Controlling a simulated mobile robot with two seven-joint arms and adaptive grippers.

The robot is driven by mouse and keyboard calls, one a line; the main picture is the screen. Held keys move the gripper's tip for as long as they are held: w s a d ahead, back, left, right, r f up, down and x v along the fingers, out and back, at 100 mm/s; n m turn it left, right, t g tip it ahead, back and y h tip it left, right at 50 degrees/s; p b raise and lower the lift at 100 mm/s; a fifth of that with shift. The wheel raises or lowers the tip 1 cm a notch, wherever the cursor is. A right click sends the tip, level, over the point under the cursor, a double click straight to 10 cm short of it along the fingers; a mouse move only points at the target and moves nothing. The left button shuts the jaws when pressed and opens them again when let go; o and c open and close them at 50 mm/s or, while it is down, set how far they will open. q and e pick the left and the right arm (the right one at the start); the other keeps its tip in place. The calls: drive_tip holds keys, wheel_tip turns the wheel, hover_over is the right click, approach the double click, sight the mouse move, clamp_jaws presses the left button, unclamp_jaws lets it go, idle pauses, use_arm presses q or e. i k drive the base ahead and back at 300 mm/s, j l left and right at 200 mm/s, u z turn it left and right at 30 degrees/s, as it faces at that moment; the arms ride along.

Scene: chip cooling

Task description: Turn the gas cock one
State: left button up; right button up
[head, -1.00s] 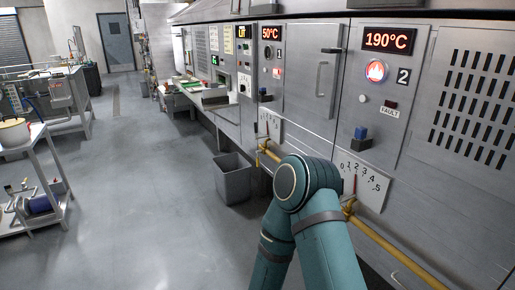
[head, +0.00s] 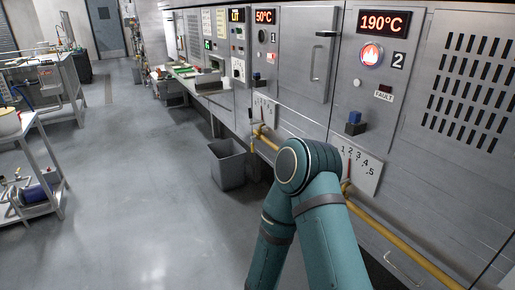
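A yellow gas pipe (head: 402,264) runs along the lower front of the steel oven wall. The farther gas cock, a small brass fitting (head: 257,130), sits on this pipe below a white scale plate (head: 265,108). A nearer scale plate (head: 357,168) numbered up to 5 has a red pointer. The fitting below it is mostly hidden by one of my teal arms, which bends in the lower middle.
A grey bin (head: 228,165) stands on the floor below the farther cock. A display (head: 382,22) reads 190°C above the label 2; another (head: 264,16) reads 50°C. A white cart (head: 32,170) stands at left. The floor between is clear.

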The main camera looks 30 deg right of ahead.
sight(253, 137)
drive_tip(key=i+z, duration=0.2)
drive_tip(key=z, duration=1.1)
drive_tip(key=i+j+z, duration=0.25)
drive_tip(key=z, duration=0.15)
drive_tip(key=i+j+z, duration=0.3)
drive_tip(key=z, duration=0.15)
drive_tip(key=i+j+z, duration=0.15)
drive_tip(key=j, duration=0.15)
drive_tip(key=i+j+z, duration=0.15)
drive_tip(key=j, duration=0.2)
drive_tip(key=j+z, duration=0.15)
drive_tip(key=j, duration=0.15)
drive_tip(key=i+j, duration=0.1)
drive_tip(key=j, duration=0.2)
drive_tip(key=i+j+z, duration=0.1)
drive_tip(key=j, duration=0.55)
drive_tip(key=i+j, duration=0.1)
drive_tip(key=j, duration=0.3)
drive_tip(key=i+j, duration=0.1)
drive_tip(key=j, duration=0.3)
drive_tip(key=i+j, duration=0.15)
drive_tip(key=j, duration=0.3)
drive_tip(key=i+j+z, duration=0.1)
drive_tip(key=j, duration=0.3)
drive_tip(key=i+j, duration=0.1)
drive_tip(key=j, duration=0.3)
